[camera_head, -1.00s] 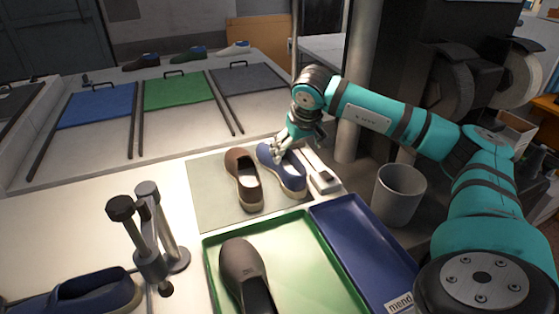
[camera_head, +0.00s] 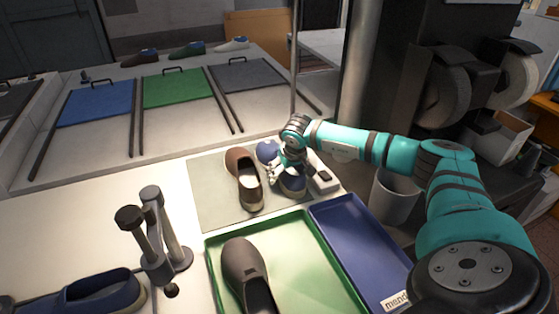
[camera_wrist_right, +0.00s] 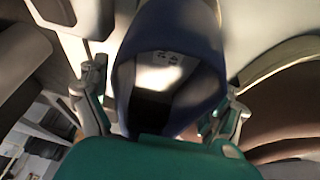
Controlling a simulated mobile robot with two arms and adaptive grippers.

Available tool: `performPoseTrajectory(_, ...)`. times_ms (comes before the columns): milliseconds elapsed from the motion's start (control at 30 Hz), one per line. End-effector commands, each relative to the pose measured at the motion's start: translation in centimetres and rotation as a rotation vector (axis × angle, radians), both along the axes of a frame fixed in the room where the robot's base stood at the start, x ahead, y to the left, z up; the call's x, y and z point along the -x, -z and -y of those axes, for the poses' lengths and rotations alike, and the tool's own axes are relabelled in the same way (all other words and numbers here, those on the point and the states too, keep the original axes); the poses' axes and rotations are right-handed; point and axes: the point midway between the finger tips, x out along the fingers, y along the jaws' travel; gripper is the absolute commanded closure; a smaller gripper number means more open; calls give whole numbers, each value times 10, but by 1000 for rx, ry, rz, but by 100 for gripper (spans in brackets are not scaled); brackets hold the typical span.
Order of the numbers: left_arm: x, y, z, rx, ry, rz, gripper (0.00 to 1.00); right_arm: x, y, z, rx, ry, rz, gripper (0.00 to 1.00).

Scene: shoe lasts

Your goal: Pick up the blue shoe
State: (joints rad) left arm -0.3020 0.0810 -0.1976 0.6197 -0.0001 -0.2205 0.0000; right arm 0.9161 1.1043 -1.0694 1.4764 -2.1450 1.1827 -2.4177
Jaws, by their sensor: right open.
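A blue shoe (camera_head: 266,151) lies on the grey-green mat, beside a brown shoe (camera_head: 240,175) on its left. My right gripper (camera_head: 281,172) is over the middle of the blue shoe and hides part of it. In the right wrist view the blue shoe (camera_wrist_right: 187,30) sits between the two fingers of the open gripper (camera_wrist_right: 165,118), its opening facing the camera. Whether the fingers touch it, I cannot tell. Another blue shoe (camera_head: 88,292) is at the lower left. My left gripper is not in view.
A green tray (camera_head: 300,285) with a dark brown shoe (camera_head: 243,262) and an empty blue tray (camera_head: 358,248) are in front. A white boxy object (camera_head: 323,178) lies close right of the blue shoe. A grey cup (camera_head: 394,200) and a metal stand (camera_head: 158,240) are nearby.

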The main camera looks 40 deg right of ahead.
Motion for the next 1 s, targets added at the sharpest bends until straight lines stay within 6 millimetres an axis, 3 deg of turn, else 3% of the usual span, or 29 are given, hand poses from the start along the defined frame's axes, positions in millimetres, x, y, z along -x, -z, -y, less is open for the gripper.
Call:
performPoseTrajectory(200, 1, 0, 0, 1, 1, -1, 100, 0, 1, 0, 0, -1, 0, 8)
performPoseTrajectory(800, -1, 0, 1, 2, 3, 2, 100, 0, 0, 0, 0, 0, 0, 85)
performPoseTrajectory(1000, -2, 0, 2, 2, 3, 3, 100, -1, -1, 0, 0, -1, 3, 85)
